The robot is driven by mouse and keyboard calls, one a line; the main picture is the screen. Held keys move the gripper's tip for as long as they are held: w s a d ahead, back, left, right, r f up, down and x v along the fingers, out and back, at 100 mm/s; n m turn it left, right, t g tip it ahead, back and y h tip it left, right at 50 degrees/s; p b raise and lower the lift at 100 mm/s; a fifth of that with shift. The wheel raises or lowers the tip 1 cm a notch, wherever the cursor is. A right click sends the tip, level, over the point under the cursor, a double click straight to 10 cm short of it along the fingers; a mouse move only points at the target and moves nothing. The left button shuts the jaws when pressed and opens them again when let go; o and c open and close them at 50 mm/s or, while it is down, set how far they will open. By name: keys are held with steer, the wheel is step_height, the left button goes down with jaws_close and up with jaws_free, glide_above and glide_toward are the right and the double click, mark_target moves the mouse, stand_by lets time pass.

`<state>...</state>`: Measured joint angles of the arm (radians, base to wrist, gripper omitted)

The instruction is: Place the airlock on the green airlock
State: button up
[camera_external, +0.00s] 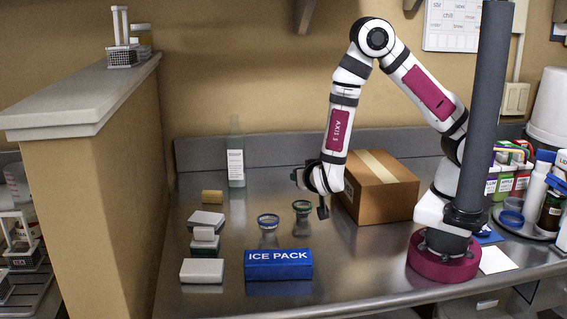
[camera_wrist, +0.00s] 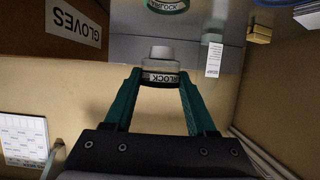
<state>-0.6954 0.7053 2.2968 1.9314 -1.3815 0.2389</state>
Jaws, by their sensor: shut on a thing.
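My gripper (camera_wrist: 158,84) is shut on an airlock (camera_wrist: 160,62), a whitish piece with a dark lettered band. The held airlock cannot be made out in the external view. The green airlock (camera_external: 302,206), a clear piece with a green rim, stands on the counter. In the wrist view its lettered green ring (camera_wrist: 167,5) shows at the top edge, apart from the held airlock.
A blue ice pack (camera_external: 278,265) lies in front of the rimmed pieces. A cardboard box (camera_external: 378,190) stands close on the right. A clear bottle (camera_external: 235,160) stands at the back left. Several pale blocks (camera_external: 202,270) lie along the left. Bare counter surrounds the rimmed pieces.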

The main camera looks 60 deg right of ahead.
step_height(320, 180, down, 5)
steer(key=shift+f, duration=0.2)
steer(key=shift+f, duration=0.25)
steer(key=shift+f, duration=0.25)
steer(key=o, duration=1.3)
